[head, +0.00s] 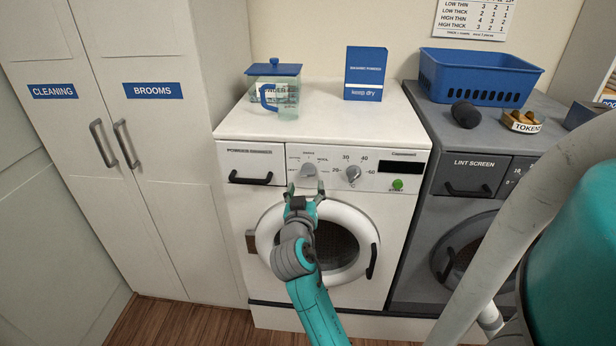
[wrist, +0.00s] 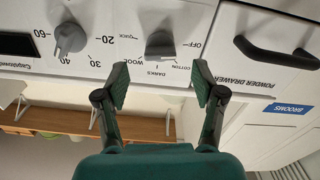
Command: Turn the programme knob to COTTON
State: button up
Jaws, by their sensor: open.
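The programme knob (head: 308,171) is a grey knob on the white washer's front panel. In the wrist view, which is upside down, the knob (wrist: 160,44) has OFF, QUICK, COTTON (wrist: 181,67), DARKS and WOOL printed around it. I cannot tell for sure which word it points to. My gripper (head: 301,190) is in front of the panel at this knob. In the wrist view my gripper (wrist: 161,74) is open, with one fingertip on each side, just short of the knob. Nothing is between the fingers, and no contact shows.
A second grey knob (head: 354,174) with numbers, a green start button (head: 398,184) and a dark display are right of the programme knob. The powder drawer handle (head: 251,178) sticks out to the left. The round washer door (head: 348,262) is below. A grey machine stands at right.

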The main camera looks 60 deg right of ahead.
aim_at(308, 176)
jog(key=shift+x, duration=3.05)
jog(key=c, duration=1.2)
